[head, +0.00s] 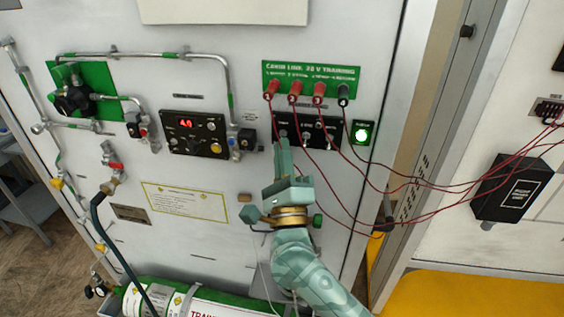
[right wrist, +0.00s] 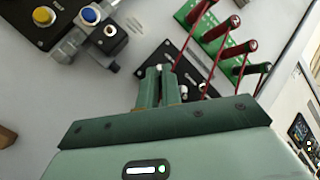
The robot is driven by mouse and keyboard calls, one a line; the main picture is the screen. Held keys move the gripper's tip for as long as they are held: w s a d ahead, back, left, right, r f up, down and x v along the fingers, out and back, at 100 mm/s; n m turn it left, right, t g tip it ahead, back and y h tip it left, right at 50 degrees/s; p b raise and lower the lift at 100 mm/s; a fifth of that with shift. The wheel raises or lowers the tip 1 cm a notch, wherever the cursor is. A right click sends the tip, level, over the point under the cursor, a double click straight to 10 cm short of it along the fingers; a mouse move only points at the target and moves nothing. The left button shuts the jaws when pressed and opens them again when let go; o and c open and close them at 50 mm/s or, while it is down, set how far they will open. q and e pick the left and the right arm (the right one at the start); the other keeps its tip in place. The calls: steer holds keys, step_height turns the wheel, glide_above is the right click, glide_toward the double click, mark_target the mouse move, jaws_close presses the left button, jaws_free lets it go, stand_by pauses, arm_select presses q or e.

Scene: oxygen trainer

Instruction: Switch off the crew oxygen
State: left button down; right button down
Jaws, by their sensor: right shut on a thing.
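The black switch panel (head: 322,128) is on the white wall, under the green board (head: 311,76) marked Cabin Link. My right gripper (head: 283,147) reaches up to the left end of this panel. Its fingers are shut on a small toggle switch there, which they hide. In the right wrist view the fingertips (right wrist: 158,72) are close together at the black panel (right wrist: 209,84), and another switch shows to their right. The panel's labels are too small to read. My left gripper is not in view.
Red leads (head: 345,147) hang from several plugs (head: 295,90) across the panel, close to my right gripper. Pipes and valves (head: 74,98) are further left; a cylinder (head: 200,306) lies below.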

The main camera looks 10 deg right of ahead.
steer(key=shift+f, duration=0.1)
steer(key=c, duration=1.6)
jaws_free()
steer(key=b+v, duration=0.2)
steer(key=v, duration=1.4)
steer(key=shift+s+f, duration=0.1)
